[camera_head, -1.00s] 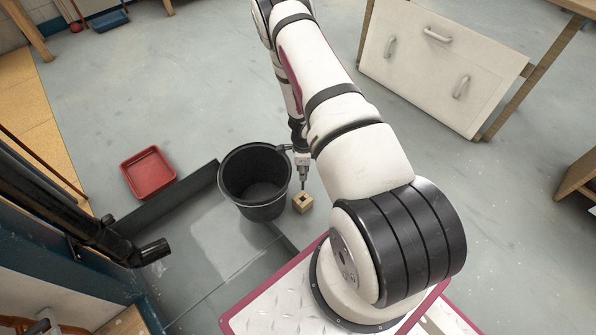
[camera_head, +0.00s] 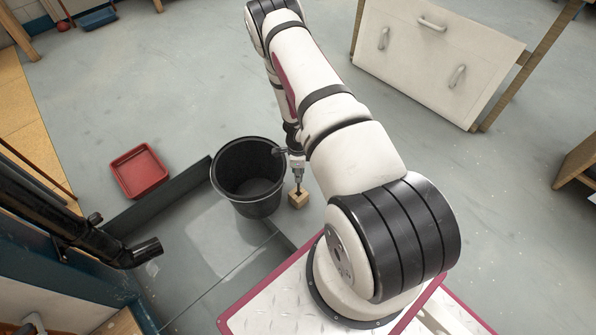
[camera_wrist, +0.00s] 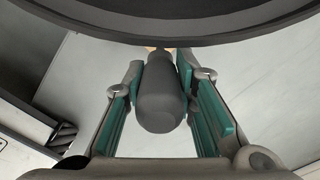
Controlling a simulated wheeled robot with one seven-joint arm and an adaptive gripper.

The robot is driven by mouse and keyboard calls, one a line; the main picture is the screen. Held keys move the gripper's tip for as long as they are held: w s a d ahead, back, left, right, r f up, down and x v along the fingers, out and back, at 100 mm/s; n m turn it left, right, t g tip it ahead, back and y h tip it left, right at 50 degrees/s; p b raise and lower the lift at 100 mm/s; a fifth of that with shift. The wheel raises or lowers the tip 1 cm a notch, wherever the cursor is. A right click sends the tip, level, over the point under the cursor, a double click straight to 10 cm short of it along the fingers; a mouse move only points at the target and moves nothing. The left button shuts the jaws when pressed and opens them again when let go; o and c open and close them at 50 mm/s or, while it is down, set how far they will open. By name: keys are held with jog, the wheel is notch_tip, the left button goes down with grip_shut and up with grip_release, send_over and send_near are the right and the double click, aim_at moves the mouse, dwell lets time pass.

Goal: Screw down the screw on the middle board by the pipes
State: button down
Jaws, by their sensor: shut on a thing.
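My gripper (camera_head: 297,161) is shut on a grey tool, seemingly a screwdriver, held pointing down. In the wrist view the tool's rounded grey handle (camera_wrist: 162,101) sits between the two green-padded fingers. In the head view its thin shaft (camera_head: 298,183) runs down to a small wooden block (camera_head: 299,200) with a dark opening on top. I cannot tell whether the tip is inside the opening or just above it. Black pipes (camera_head: 105,243) stand at the left. I cannot make out the screw or the middle board.
A black bucket (camera_head: 226,190) stands close beside the gripper and block. A red tray (camera_head: 139,171) lies farther left on the floor. The floor between block and cabinet is clear.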

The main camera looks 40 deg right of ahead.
jog(key=shift+f+b, duration=2.35)
jog(key=shift+f, duration=1)
jog(key=c, duration=1.2)
grip_release()
jog(key=shift+r, duration=0.1)
notch_tip(320, 180, up, 12)
jog(key=shift+f, duration=0.1)
jog(key=shift+w, duration=0.1)
